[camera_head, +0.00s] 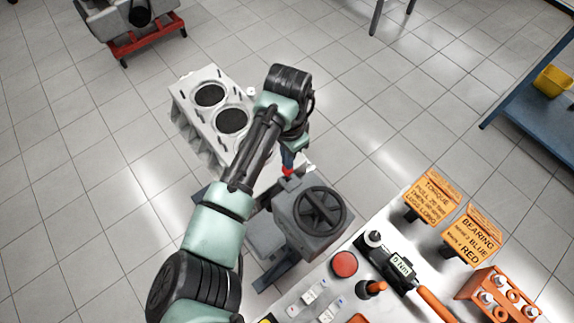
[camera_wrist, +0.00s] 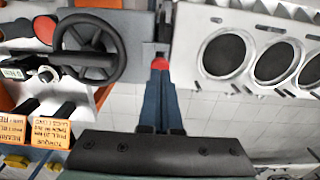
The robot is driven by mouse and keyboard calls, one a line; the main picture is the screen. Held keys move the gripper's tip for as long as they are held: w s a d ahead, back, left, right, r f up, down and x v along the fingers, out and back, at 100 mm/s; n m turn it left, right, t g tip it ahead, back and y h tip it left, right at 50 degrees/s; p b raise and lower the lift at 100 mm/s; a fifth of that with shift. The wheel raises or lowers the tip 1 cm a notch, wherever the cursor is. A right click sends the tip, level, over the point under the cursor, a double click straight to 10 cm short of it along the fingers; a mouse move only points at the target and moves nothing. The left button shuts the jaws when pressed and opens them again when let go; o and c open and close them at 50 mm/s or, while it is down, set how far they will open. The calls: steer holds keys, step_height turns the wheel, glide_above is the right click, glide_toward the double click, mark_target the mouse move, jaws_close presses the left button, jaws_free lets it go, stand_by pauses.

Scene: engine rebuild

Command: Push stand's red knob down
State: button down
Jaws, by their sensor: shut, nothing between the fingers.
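The engine stand (camera_head: 290,235) is a grey box with a dark handwheel (camera_head: 320,210) on its face. Its small red knob (camera_head: 288,171) is at the stand's upper left, beside the engine block. In the wrist view the red knob (camera_wrist: 160,63) shows at the ends of my fingers, against the stand's grey bracket. My gripper (camera_head: 288,162) points down at the knob, and its blue fingers (camera_wrist: 160,75) are together with nothing between them. The fingertips are at the knob and partly cover it; I cannot tell whether they touch.
The engine block (camera_head: 205,120) with round bores is mounted behind the stand. A white bench (camera_head: 380,215) at lower right holds a red button (camera_head: 344,263), a torque wrench (camera_head: 400,280), orange signs (camera_head: 433,196) and an orange rack (camera_head: 497,295). Tiled floor around is open.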

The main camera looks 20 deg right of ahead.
steer(key=shift+f+b, duration=0.6)
steer(key=shift+f, duration=0.5)
steer(key=shift+r, duration=0.15)
step_height(320, 180, up, 7)
steer(key=p, duration=0.7)
stand_by(0.4)
stand_by(0.4)
